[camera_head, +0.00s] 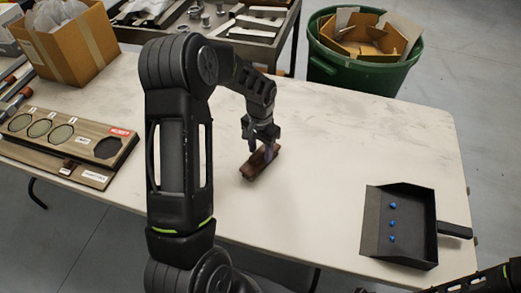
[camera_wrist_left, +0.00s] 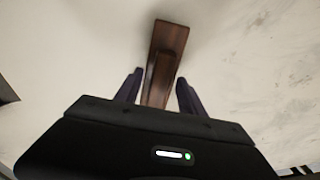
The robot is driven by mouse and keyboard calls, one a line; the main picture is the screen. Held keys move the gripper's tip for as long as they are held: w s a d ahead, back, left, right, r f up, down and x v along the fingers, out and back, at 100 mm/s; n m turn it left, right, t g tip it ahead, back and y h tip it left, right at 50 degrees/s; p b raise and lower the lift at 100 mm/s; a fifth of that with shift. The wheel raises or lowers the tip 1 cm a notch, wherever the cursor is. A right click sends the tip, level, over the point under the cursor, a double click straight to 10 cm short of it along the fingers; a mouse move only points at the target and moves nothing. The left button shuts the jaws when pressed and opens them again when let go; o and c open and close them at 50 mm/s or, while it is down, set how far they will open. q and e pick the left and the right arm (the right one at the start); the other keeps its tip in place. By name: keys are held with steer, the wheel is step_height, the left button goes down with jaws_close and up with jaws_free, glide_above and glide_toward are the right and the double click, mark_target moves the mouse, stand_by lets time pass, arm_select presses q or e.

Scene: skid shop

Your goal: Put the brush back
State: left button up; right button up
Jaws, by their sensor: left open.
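The brush, a brown wooden bar (camera_head: 250,170), lies on the white table near the middle, under my left gripper (camera_head: 262,146). The left gripper is open and points down, its fingers low around the brush. In the left wrist view, the brush (camera_wrist_left: 170,38) runs lengthwise between the two open fingers (camera_wrist_left: 160,82), with a gap on each side. Its far end reaches beyond the fingertips, and its near end is hidden by the gripper body. My right gripper is not in view; only a dark part of that arm shows at the bottom right.
A wooden board (camera_head: 90,135) with round discs and a dark recess lies at the left. A black dustpan (camera_head: 420,245) with several blue balls is at the right. A cardboard box (camera_head: 75,50) stands back left; a green bin (camera_head: 350,75) stands behind the table. The table's centre right is clear.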

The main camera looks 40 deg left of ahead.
mark_target(261, 151)
arm_select(q)
step_height(261, 151, up, 12)
steer(key=b, duration=0.1)
